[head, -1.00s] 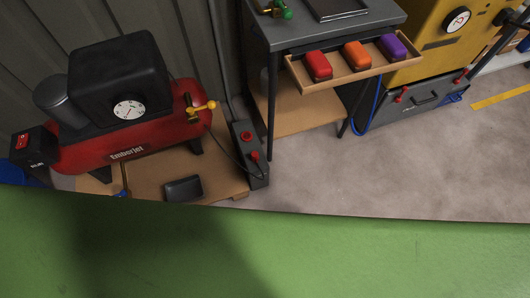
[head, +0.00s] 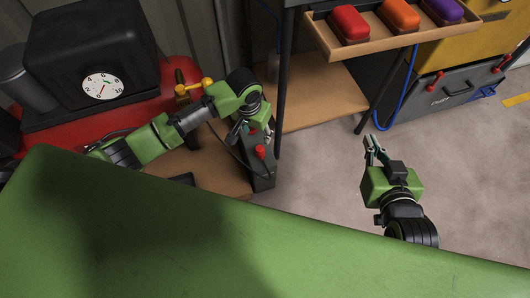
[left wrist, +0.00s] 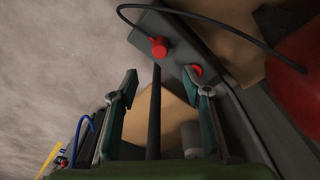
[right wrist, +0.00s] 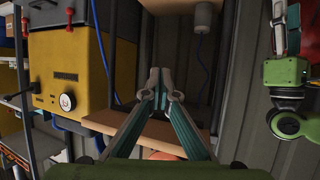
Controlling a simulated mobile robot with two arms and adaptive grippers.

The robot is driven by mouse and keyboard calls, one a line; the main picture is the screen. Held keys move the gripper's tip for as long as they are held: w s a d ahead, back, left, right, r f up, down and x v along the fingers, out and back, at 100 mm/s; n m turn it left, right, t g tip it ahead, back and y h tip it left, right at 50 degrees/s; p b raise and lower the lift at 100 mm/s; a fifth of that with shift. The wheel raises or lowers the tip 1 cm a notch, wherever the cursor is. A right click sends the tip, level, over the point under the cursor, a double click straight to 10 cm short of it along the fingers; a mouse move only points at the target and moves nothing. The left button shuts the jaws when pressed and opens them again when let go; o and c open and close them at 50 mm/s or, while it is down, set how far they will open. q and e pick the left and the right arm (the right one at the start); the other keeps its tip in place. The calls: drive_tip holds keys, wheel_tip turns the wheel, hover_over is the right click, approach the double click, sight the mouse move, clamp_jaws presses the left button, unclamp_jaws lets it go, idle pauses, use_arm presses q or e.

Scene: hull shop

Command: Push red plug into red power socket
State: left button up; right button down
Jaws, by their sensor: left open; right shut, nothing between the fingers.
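The red plug (head: 261,151) stands on the dark power box (head: 262,181), at the nearer end of its top. It also shows in the left wrist view (left wrist: 158,47), beyond the fingertips. The red power socket (left wrist: 195,71) is a red ring beside the plug, just past one finger; in the head view my left gripper mostly hides it. My left gripper (head: 244,131) is open and empty over the box, and its fingers (left wrist: 160,74) touch neither plug nor socket. My right gripper (head: 370,142) is shut and empty, far right of the box; its closed fingertips show in the right wrist view (right wrist: 158,75).
A black cable (left wrist: 220,28) loops over the box. The red compressor (head: 88,124) with a yellow-handled valve (head: 197,88) stands left. A table leg (head: 281,100) and wooden shelf (head: 315,92) stand close right of the box. Floor is free around my right gripper.

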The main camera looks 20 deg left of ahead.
use_arm(q)
drive_tip(key=shift+w+r, duration=0.15)
drive_tip(key=shift+r, duration=0.2)
use_arm(e)
drive_tip(key=shift+d+r+t, duration=0.1)
drive_tip(key=shift+r+t, duration=0.2)
drive_tip(key=shift+r, duration=0.9)
use_arm(q)
drive_tip(key=b, duration=0.3)
hover_over(260, 147)
drive_tip(key=s, duration=0.1)
wheel_tip(260, 147, down, 5)
drive_tip(key=shift+s+a+r, duration=0.1)
drive_tip(key=shift+a, duration=0.05)
drive_tip(key=f, duration=0.2)
drive_tip(key=f+b, duration=0.1)
drive_tip(key=shift+w+f, duration=0.25)
drive_tip(key=shift+f, duration=0.1)
use_arm(e)
wheel_tip(260, 147, up, 19)
drive_tip(key=a+t+y, duration=0.2)
drive_tip(key=t+y, duration=0.1)
drive_tip(key=t, duration=0.7)
drive_tip(key=shift+s+a+y, duration=0.2)
drive_tip(key=shift+s+y, duration=0.1)
drive_tip(key=shift+s, duration=0.1)
